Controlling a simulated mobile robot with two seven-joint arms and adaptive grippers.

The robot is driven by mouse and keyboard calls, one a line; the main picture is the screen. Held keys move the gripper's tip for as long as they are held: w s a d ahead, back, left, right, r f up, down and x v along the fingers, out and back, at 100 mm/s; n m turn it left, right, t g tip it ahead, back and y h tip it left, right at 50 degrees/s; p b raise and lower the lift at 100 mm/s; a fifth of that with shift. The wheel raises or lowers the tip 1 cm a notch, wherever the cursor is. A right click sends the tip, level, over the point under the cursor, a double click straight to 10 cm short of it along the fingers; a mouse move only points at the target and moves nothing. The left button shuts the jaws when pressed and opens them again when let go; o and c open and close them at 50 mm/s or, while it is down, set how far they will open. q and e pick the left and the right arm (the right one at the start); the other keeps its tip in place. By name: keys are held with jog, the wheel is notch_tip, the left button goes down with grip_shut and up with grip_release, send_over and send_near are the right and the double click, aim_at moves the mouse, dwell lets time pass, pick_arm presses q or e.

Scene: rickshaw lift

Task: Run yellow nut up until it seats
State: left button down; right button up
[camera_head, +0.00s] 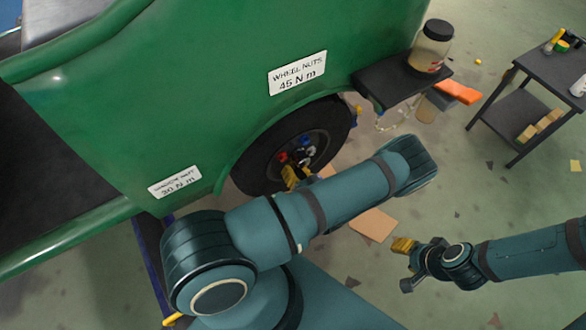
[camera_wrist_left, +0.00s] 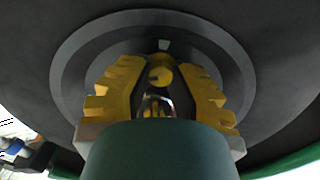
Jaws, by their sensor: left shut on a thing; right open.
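The yellow nut (camera_wrist_left: 160,75) shows between the two yellow fingers of my left gripper (camera_wrist_left: 160,98) in the left wrist view, with the wheel hub face behind it. A shiny rounded metal part (camera_wrist_left: 156,105) lies just below it. In the head view my left gripper (camera_head: 296,177) is at the lower part of the wheel (camera_head: 268,165), shut on the yellow nut, and hides it there. How far the nut sits from the wheel face cannot be told. My right gripper (camera_head: 406,264) is open and empty, well right of the wheel above the floor.
A red nut (camera_head: 283,157) and a blue nut (camera_head: 311,150) show on the hub. The green body (camera_head: 200,80) overhangs the wheel. A black shelf (camera_head: 385,86) with a jar (camera_head: 431,46) juts out above right. A dark cart (camera_head: 535,75) stands at right.

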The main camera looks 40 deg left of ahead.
pick_arm(q)
jog(key=c, duration=1.1)
grip_release()
jog(key=v, duration=1.2)
